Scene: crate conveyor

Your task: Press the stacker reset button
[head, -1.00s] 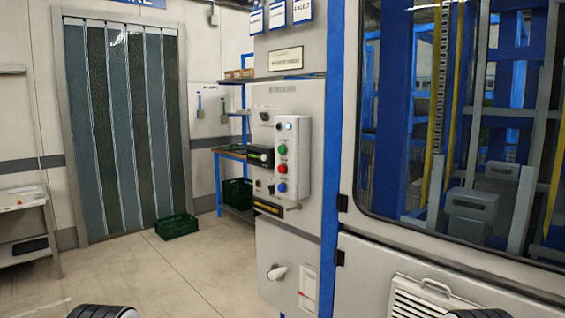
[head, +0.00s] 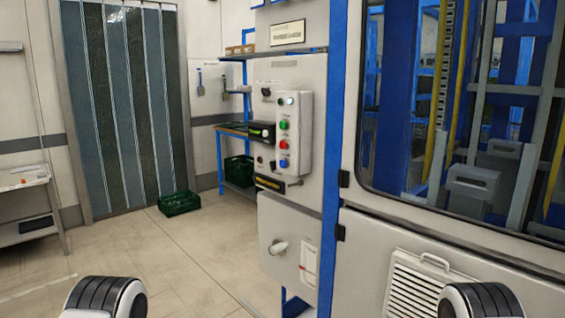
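A light grey control box (head: 296,133) is mounted on the cabinet panel in the middle of the head view. It carries a column of round parts: a white one (head: 290,100) on top, then a green button (head: 283,124), a red button (head: 283,144) and a blue button (head: 283,163). Their labels are too small to read, so I cannot tell from the text which is reset. Parts of my two arms show at the bottom left and bottom right edges, well short of the box. Neither gripper is in view.
A large glazed machine enclosure (head: 400,230) with a vented lower door fills the right. A handle (head: 279,247) sticks out of the lower cabinet. Green crates (head: 179,203) stand near the strip curtain (head: 120,110). Open floor (head: 190,260) lies to the left.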

